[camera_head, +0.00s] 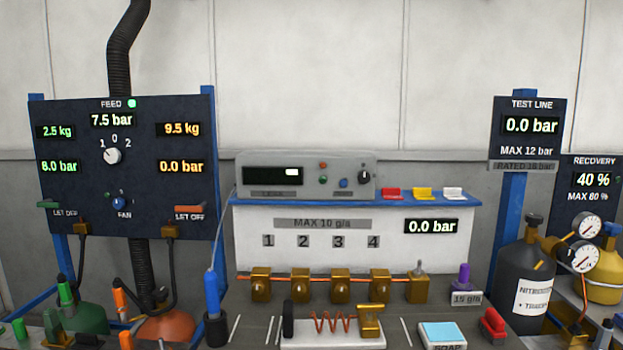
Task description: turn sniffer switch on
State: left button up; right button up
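The sniffer appears to be the grey box (306,176) on the blue shelf at the centre. A thin cable runs down from the box's left side toward a blue wand (212,294) standing in a dark holder. Neither gripper is in view.
A feed panel (75,200) with dials stands left. Red, yellow and white blocks (422,193) sit on the shelf (450,201) right of the box. Brass valves (300,287) line the bench below. Gas cylinders (530,280) and gauges stand right. Space above the box is clear.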

aim_at(363, 177)
jog(key=i+j, duration=0.2)
jog(key=i, duration=0.2)
jog(key=i+j, duration=0.2)
jog(key=i, duration=0.15)
jog(key=i+j, duration=0.2)
jog(key=i, duration=0.2)
jog(key=z, duration=0.05)
